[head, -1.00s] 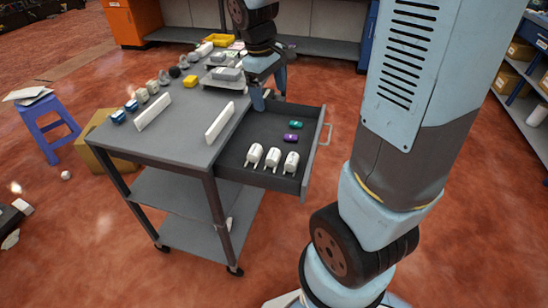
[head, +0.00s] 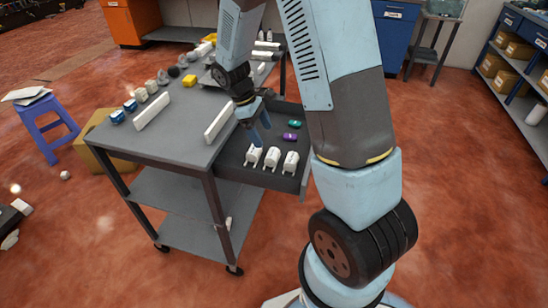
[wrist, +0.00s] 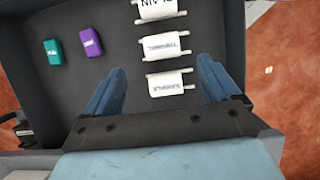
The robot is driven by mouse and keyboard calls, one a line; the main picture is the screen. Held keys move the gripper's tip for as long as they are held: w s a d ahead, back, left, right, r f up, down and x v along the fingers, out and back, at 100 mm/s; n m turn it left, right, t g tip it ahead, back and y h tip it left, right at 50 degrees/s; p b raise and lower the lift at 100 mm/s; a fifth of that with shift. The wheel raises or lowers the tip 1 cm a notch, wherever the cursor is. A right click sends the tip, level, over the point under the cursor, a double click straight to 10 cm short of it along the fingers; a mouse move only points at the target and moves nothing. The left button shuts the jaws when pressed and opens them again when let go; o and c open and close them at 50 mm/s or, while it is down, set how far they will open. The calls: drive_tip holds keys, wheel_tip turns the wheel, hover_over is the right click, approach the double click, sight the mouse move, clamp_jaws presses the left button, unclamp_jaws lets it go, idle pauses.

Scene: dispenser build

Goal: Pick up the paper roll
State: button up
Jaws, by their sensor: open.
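In the head view the left roll (head: 254,156), the middle roll (head: 272,157) and the right roll (head: 290,162) are near the drawer's front end. My gripper (head: 262,137) is above the drawer, close over the left roll. In the wrist view my gripper (wrist: 163,82) is open and empty, its blue fingers on either side of the nearest roll (wrist: 170,82). The middle roll (wrist: 166,46) and the far roll (wrist: 156,9) lie beyond.
A teal item (head: 294,125) and a purple item (head: 291,137) lie in the drawer (head: 236,151) behind the rolls. My arm covers the drawer's right side in the head view.

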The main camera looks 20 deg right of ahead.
sight(272, 153)
drive_tip(key=x, duration=0.9)
drive_tip(key=shift+s+f, duration=0.2)
drive_tip(key=shift+f, duration=0.25)
drive_tip(key=c, duration=1.2)
drive_tip(key=shift+r, duration=0.1)
